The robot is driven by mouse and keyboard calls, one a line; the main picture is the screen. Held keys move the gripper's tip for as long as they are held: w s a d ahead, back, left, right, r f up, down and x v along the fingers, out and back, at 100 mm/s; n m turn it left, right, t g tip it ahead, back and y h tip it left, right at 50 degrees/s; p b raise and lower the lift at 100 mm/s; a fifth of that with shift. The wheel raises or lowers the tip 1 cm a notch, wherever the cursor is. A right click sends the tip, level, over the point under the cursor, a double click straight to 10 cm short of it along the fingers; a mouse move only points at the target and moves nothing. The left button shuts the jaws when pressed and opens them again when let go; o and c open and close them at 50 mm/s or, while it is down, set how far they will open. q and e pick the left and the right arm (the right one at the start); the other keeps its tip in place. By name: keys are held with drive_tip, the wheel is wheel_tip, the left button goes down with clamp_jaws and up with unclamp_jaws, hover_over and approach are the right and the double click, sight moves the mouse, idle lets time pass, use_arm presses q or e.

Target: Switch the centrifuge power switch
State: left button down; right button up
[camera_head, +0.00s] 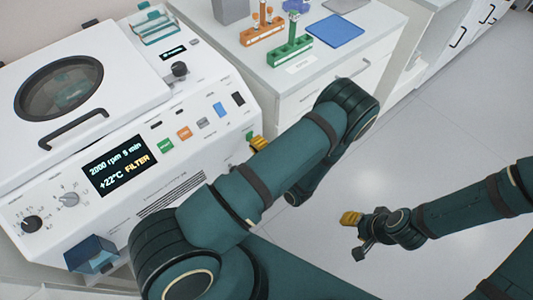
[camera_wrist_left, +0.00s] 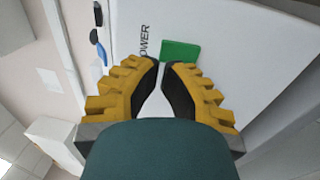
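The centrifuge (camera_head: 190,115) is a white machine with a dark display. Its green power switch (camera_head: 249,135) is at the right end of the button row on the front panel. In the left wrist view the switch (camera_wrist_left: 180,52) shows as a green block beside the "POWER" lettering. My left gripper (camera_head: 260,144) has yellow fingers close to the switch; its tips (camera_wrist_left: 161,66) are nearly together, pointing at the switch, with nothing between them. Contact with the switch cannot be told. My right gripper (camera_head: 350,218) hangs over the floor, away from the centrifuge, holding nothing visible.
Orange, blue and black buttons (camera_head: 184,133) sit left of the switch, with knobs (camera_head: 32,224) at the lower left. A white counter (camera_head: 300,66) behind holds an orange rack (camera_head: 262,35), a green rack (camera_head: 290,51) and a blue pad (camera_head: 335,30). The floor at right is clear.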

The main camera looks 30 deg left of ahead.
sight(246, 132)
use_arm(q)
drive_tip(key=shift+x, duration=1.1)
drive_tip(key=shift+a, duration=0.15)
drive_tip(key=shift+w+a+r+h+p, duration=0.25)
drive_tip(key=shift+r+p, duration=0.25)
drive_tip(key=shift+p, duration=0.45)
drive_tip(key=shift+a+h+p, duration=0.1)
drive_tip(key=shift+h+p, duration=0.15)
drive_tip(key=shift+p, duration=0.05)
drive_tip(key=shift+f, duration=0.15)
